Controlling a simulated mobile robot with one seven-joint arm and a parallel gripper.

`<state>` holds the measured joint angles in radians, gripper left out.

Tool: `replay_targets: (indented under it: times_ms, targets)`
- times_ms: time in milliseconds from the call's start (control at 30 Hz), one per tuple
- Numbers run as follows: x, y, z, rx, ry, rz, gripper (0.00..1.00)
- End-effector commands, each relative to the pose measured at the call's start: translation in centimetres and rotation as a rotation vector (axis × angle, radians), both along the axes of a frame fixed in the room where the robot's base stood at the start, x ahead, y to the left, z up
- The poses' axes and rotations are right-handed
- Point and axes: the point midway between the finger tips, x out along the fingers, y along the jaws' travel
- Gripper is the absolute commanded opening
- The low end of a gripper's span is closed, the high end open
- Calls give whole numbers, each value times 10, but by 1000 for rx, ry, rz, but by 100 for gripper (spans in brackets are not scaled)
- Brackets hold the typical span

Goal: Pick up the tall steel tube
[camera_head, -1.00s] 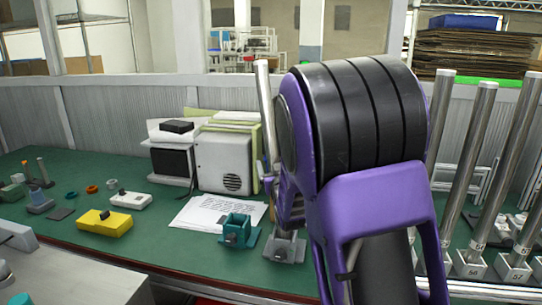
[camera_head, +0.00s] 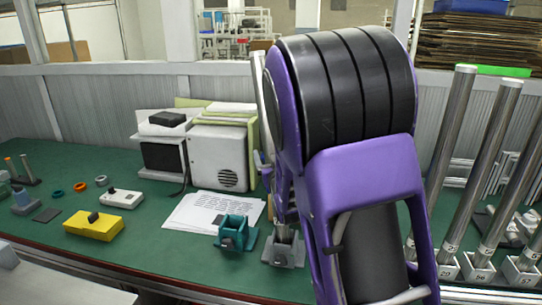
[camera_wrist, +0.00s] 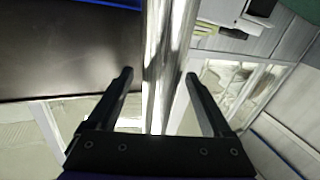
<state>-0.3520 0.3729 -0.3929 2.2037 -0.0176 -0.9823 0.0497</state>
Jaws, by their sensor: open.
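A tall steel tube (camera_head: 263,95) stands nearly upright behind my arm in the head view, its middle hidden. Its lower end appears to sit in a grey block (camera_head: 284,252) on the green bench. In the wrist view a shiny tube (camera_wrist: 158,50), apparently the same one, runs between the two black fingers. My gripper (camera_wrist: 159,75) is open around it, with a visible gap at each finger. In the head view the fingers are hidden behind my arm.
Several steel tubes (camera_head: 448,150) stand in numbered white blocks on the right. A grey box with a speaker grille (camera_head: 218,158), a teal holder (camera_head: 236,232) and a paper sheet (camera_head: 190,211) lie left of the tube. A yellow box (camera_head: 93,224) sits farther left.

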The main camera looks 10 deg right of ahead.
Motion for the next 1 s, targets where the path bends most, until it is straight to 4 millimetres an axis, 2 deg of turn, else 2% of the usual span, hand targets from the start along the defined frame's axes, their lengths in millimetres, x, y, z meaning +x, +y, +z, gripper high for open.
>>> replay_targets:
  times_ms: [100,567,1000]
  targets:
    - [0,0,0,0,0,0,84]
    - [0,0,0,0,0,0,1]
    - [0,0,0,0,-1,0,0]
